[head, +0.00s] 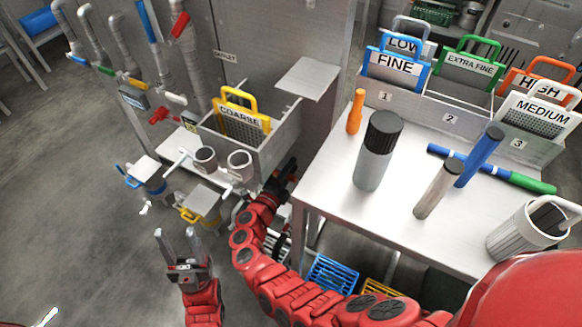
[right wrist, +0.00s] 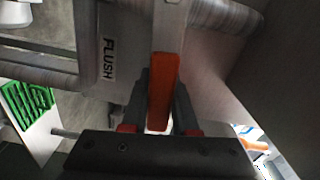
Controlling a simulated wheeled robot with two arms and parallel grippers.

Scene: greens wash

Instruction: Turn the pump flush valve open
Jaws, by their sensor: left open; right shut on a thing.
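The pump flush valve's orange handle (right wrist: 164,82) shows in the right wrist view, on a pale lever beside a grey pipe. A FLUSH label (right wrist: 109,59) is on a plate just left of it. My right gripper (right wrist: 160,105) is shut on the orange handle, with one dark finger on each side. In the head view my right gripper (head: 287,178) is low between the steel tank and the table, and the valve is hidden there. My left gripper (head: 180,241) is open and empty above the floor at lower centre-left.
The steel tank (head: 283,128) holds a yellow COARSE basket (head: 240,118). The steel table (head: 330,180) right of my right arm carries bottles, tools and labelled baskets. Pipes with coloured valves (head: 160,115) line the left. Blue and yellow lidded pots (head: 150,172) stand near the tank.

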